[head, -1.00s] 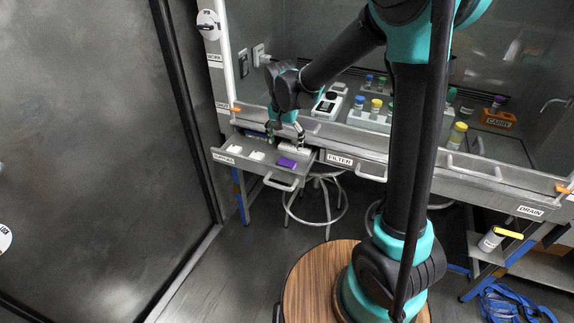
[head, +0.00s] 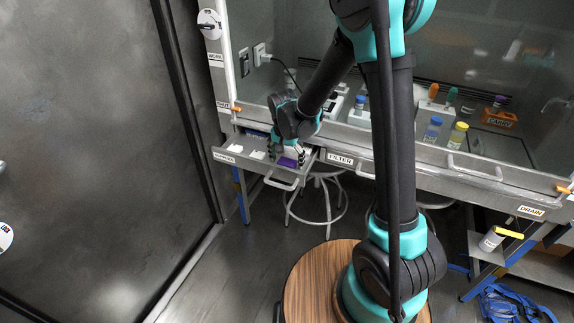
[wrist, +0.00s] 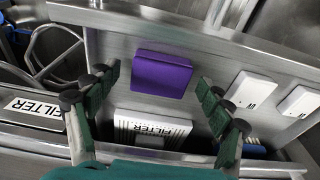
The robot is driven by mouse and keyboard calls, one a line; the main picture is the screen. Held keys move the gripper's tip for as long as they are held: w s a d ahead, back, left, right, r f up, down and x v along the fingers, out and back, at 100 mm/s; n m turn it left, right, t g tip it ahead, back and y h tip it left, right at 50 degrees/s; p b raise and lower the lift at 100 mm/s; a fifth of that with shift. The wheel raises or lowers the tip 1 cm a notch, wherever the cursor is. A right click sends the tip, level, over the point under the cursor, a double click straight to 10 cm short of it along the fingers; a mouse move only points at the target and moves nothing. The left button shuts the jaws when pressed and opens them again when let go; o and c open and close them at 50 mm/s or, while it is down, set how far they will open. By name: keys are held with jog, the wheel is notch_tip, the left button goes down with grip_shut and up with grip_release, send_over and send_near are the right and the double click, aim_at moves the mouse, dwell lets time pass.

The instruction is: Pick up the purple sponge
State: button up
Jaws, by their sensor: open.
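The purple sponge (wrist: 161,75) lies in an open metal drawer (head: 236,158), near the drawer's front wall. In the head view the sponge (head: 287,162) is partly covered by my gripper. My gripper (wrist: 160,83) is open and empty, with one finger on each side of the sponge in the wrist view. The fingers look apart from the sponge; how high they are above it I cannot tell.
A white filter box (wrist: 150,130) lies in the drawer close to the sponge. Two small white boxes (wrist: 250,88) lie to one side. Bottles such as the yellow-capped one (head: 457,135) stand on the bench above. A stool (head: 318,200) stands below.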

aim_at(287, 162)
jog(key=c, duration=1)
jog(key=shift+r, duration=0.1)
notch_tip(287, 162, up, 20)
jog(key=shift+f, duration=0.1)
